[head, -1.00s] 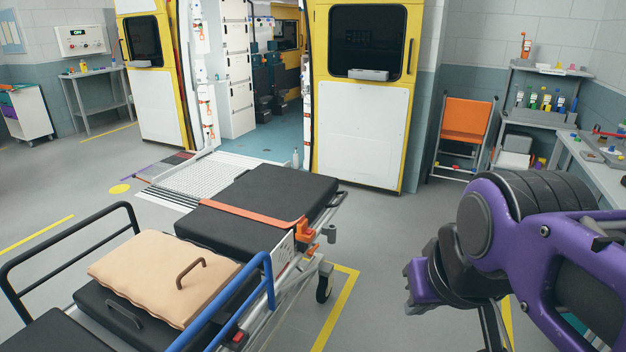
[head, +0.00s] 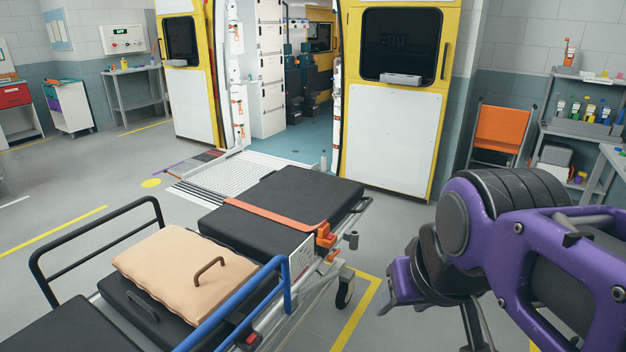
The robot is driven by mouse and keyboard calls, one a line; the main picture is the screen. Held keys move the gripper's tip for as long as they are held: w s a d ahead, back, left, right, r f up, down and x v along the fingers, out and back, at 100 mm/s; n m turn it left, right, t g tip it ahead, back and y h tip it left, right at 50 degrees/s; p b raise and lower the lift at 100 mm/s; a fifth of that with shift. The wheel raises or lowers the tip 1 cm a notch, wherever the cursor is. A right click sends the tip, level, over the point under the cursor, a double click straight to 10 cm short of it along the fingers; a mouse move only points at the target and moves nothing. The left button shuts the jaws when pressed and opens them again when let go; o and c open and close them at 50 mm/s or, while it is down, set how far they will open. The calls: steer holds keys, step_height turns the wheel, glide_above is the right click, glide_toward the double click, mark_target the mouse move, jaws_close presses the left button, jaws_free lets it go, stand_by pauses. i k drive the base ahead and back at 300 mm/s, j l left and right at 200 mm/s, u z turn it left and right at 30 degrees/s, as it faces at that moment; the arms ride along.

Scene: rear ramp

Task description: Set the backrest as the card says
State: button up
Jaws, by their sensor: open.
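A stretcher with a black padded mattress (head: 300,190) stands in front of me, with an orange strap (head: 265,213) across it. A beige pillow (head: 165,262) with a brown loop handle lies on its nearer black section (head: 125,296). The sections look flat, and I cannot tell for sure which one is the backrest. A white card (head: 302,257) with dark print hangs on the stretcher's right side; its print is too small to read. An orange latch-like part (head: 326,236) sits beside it. My purple arm is at the right, and its gripper fingertips do not show.
A blue side rail (head: 250,300) and a black rail (head: 95,235) flank the stretcher. A ramp (head: 235,172) leads into the yellow ambulance behind. An orange folding chair (head: 497,130) and a bottle shelf (head: 575,130) stand at the right. Grey floor is clear at left.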

mark_target(306, 197)
steer(key=i+l+u, duration=0.1)
steer(key=i+l, duration=0.35)
steer(key=i+l+u, duration=0.15)
steer(key=i+l, duration=0.35)
steer(key=i+l+u, duration=0.1)
steer(key=i+l, duration=0.4)
steer(key=i+l+u, duration=0.15)
steer(key=i+l, duration=0.25)
steer(key=l, duration=0.25)
